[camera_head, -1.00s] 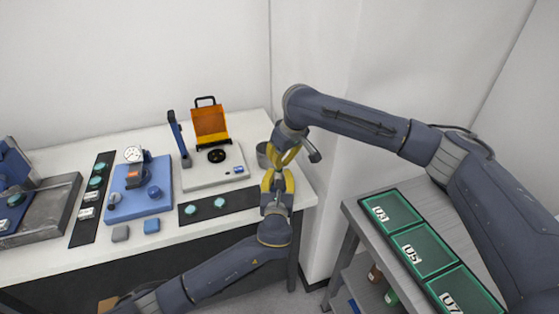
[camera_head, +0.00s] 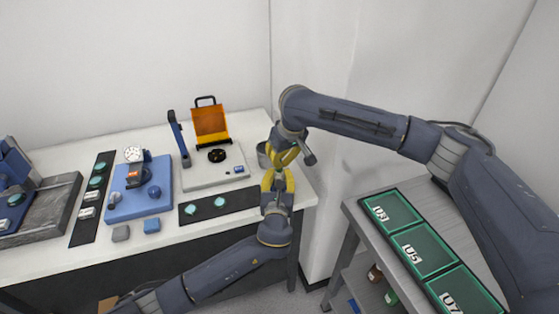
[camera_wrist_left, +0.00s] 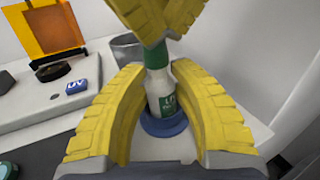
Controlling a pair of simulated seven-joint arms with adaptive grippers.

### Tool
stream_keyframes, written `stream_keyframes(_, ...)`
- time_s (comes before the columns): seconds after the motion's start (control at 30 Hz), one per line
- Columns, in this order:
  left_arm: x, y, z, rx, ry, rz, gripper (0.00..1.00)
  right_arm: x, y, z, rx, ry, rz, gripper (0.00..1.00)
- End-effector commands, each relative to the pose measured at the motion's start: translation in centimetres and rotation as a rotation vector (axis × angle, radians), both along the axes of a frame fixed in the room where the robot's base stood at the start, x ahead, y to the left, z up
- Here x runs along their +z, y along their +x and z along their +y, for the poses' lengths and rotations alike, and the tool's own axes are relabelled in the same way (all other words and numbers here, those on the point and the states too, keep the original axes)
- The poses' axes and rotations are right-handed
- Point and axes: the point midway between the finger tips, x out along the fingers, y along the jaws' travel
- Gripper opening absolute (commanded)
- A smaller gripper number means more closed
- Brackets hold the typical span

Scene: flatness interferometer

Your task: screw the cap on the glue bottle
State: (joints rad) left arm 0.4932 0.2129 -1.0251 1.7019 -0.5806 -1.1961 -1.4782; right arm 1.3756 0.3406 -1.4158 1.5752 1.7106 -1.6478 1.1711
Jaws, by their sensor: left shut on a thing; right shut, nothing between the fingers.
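The white glue bottle (camera_wrist_left: 161,90) with a green label stands upright in the left wrist view, its base in a blue round holder (camera_wrist_left: 164,124). A green cap (camera_wrist_left: 157,56) sits at its top; I cannot tell how tightly it is seated. My left gripper (camera_wrist_left: 160,76) is shut on the bottle, its yellow fingers on both sides. In the head view the left gripper (camera_head: 277,178) hides the bottle. My right gripper (camera_head: 280,161) is shut and empty just above it. In the left wrist view the right gripper's fingertips (camera_wrist_left: 155,38) are close over the cap; contact is unclear.
A grey cup (camera_head: 263,154) stands behind the grippers. A white instrument (camera_head: 212,167) with an orange shield (camera_head: 211,123) is to their left, above a black mat (camera_head: 238,200) with teal discs. A grey side table (camera_head: 352,207) carries green trays at the right.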

Motion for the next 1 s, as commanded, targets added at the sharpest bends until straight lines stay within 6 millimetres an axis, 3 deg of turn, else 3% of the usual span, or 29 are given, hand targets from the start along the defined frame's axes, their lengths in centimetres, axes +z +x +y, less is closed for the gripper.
stream_keyframes(0.37,-0.03,-0.03,-0.05,-0.001,0.0,0.001,0.0,0.0,0.0,0.01,0.0,0.0,0.0,0.01)
stream_keyframes(0.6,-0.02,-0.02,-0.04,-0.001,0.0,0.001,0.0,0.0,0.0,0.01,0.0,0.0,0.0,0.27)
stream_keyframes(1.0,-0.03,-0.01,-0.01,0.0,0.0,0.001,0.0,0.73,0.07,0.01,0.001,0.0,-0.002,0.27)
